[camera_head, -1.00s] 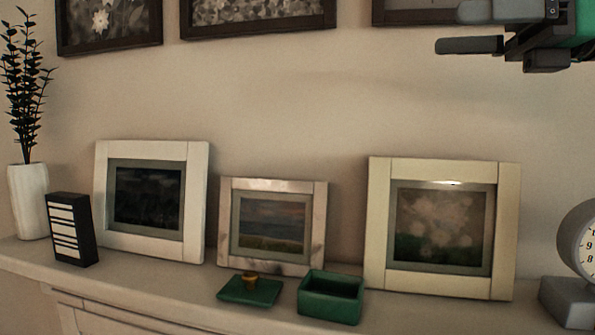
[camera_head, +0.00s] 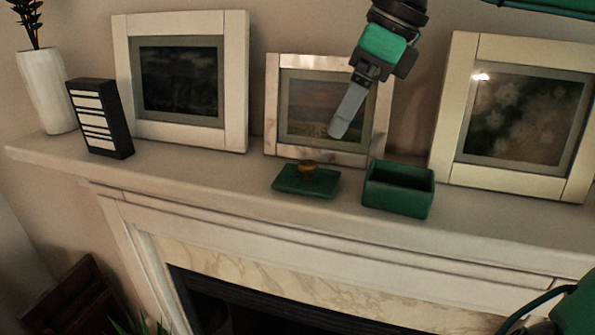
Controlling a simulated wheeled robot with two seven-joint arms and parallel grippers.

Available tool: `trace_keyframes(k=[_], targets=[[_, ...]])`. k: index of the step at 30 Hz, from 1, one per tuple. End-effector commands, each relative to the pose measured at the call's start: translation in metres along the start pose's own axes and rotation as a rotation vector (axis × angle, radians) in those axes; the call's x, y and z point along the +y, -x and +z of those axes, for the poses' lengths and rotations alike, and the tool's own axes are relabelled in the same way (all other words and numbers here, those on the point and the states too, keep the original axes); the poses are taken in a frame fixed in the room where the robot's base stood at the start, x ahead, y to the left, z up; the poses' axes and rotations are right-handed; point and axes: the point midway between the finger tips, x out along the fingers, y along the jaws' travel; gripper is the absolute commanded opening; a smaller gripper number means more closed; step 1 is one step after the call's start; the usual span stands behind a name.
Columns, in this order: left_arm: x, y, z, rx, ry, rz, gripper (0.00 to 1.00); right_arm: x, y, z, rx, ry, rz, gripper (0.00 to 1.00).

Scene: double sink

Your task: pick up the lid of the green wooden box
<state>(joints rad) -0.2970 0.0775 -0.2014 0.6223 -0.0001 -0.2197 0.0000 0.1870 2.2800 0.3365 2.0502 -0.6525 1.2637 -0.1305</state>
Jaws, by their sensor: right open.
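The green lid (camera_head: 305,182) with a small golden-brown knob (camera_head: 307,168) lies flat on the white mantel shelf, in front of the middle picture frame. The green wooden box (camera_head: 398,190) stands open and empty just to its right, apart from it. My right gripper (camera_head: 345,115) points down above and slightly right of the lid, in front of the middle frame's picture. It is open and holds nothing; it shows nearly edge-on, so one finger covers the other. My left gripper is not in view.
Three white picture frames lean on the wall: left (camera_head: 182,82), middle (camera_head: 286,148) and right (camera_head: 452,105). A black-and-white striped block (camera_head: 100,118) and a white vase (camera_head: 47,92) stand at the left. The mantel shelf (camera_head: 200,165) is clear left of the lid.

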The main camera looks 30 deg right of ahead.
Motion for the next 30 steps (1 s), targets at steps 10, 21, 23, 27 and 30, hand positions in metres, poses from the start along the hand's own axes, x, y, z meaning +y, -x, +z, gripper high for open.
trace_keyframes(k=[10, 21, 23, 27, 30], targets=[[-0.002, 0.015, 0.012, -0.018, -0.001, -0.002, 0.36, 0.001, -0.059, 0.0, 0.001, -0.002, 0.003, 0.93], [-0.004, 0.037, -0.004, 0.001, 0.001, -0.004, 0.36, 0.008, -0.089, -0.001, 0.002, -0.001, 0.004, 0.93], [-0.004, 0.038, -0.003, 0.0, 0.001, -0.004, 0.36, 0.008, -0.099, -0.002, 0.002, -0.001, 0.004, 0.93], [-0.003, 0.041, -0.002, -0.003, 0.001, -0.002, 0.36, 0.008, -0.112, -0.002, -0.001, -0.002, 0.002, 0.93], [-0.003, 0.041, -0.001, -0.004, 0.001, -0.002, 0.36, 0.008, -0.116, -0.002, -0.002, -0.001, 0.003, 0.93]])
